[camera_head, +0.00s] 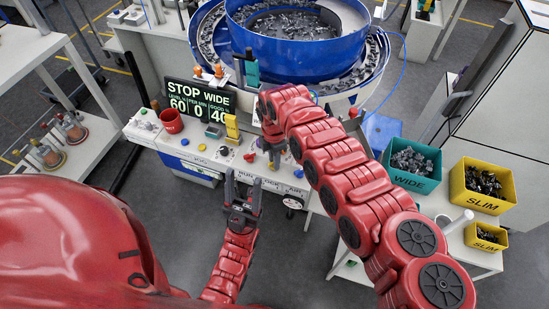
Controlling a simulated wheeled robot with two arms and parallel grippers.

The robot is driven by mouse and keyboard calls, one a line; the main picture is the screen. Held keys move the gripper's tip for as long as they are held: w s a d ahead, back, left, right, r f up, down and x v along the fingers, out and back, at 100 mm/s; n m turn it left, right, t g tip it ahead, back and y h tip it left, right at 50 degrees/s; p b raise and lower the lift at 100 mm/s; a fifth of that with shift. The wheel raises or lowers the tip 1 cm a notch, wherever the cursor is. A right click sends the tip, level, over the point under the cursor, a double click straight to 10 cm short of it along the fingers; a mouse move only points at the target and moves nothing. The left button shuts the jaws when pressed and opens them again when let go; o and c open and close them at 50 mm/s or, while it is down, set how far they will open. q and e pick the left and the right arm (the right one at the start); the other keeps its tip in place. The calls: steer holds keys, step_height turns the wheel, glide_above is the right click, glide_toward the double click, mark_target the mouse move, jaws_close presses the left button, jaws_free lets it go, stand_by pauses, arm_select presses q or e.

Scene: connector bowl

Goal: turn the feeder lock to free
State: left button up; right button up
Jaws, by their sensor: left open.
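The control panel (215,155) of the feeder stands below the blue bowl, with several knobs and buttons along its sloped front. I cannot tell which of its controls is the feeder lock, and its setting is too small to read. My left gripper (243,188) is open at the panel's front edge, with its fingers pointing up toward the controls. I cannot tell whether it touches one. My right arm reaches over the panel's right part and hides some of it. Its gripper (272,157) is small and partly hidden near the knobs, and I cannot tell its jaw state.
The blue feeder bowl (290,65) holds metal parts behind the panel. A display (200,98) reads STOP WIDE. A red cup (171,121) stands left of it. A green WIDE bin (412,182) and yellow SLIM bins (482,204) stand at right. Floor is clear in front.

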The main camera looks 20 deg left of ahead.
steer(key=shift+o, duration=0.8)
steer(key=shift+w+r, duration=0.1)
steer(key=shift+r, duration=0.05)
step_height(320, 180, up, 17)
steer(key=b, duration=0.4)
steer(key=shift+b, duration=0.4)
steer(key=shift+r, duration=0.1)
